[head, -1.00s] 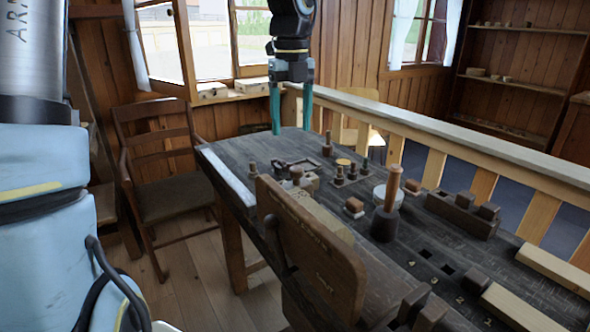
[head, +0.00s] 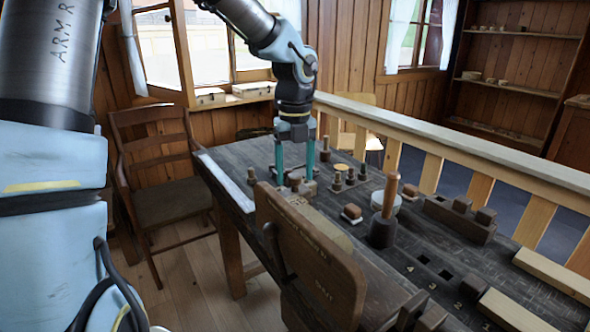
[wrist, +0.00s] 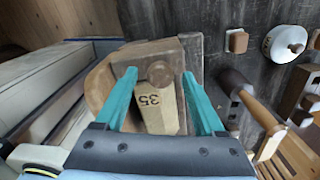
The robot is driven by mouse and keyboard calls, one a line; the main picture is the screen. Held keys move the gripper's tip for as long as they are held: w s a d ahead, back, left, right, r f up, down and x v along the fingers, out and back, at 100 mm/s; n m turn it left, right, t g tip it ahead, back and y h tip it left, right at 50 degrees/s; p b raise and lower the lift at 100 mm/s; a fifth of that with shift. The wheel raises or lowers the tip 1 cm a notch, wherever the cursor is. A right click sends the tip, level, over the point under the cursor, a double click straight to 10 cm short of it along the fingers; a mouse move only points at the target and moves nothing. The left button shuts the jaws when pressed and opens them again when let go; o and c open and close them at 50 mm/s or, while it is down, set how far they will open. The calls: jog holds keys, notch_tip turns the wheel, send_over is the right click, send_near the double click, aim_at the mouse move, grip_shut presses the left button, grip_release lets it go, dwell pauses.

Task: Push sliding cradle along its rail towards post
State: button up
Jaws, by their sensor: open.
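The cradle (head: 309,188) is a small pale wooden block with a round brown knob (head: 295,178), at the far left part of the dark table. My gripper (head: 294,181) points down over it, open, with one teal finger on each side of the knob. In the wrist view the knob (wrist: 160,74) lies between the open fingers, above a pale block marked 35 (wrist: 158,112). I cannot tell whether the fingers touch it. The rail is mostly hidden. Several short dark pegs (head: 350,177) stand to the right; I cannot tell which is the post.
A brown upright board (head: 310,255) stands at the table's near edge, close to the cradle. A dark base with a tall wooden handle (head: 383,230) and a small block (head: 351,213) are to the right. A slotted dark rack (head: 460,217) stands near the railing.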

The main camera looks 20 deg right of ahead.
jog(key=shift+c, duration=0.3)
grip_shut()
dwell(0.3)
dwell(0.8)
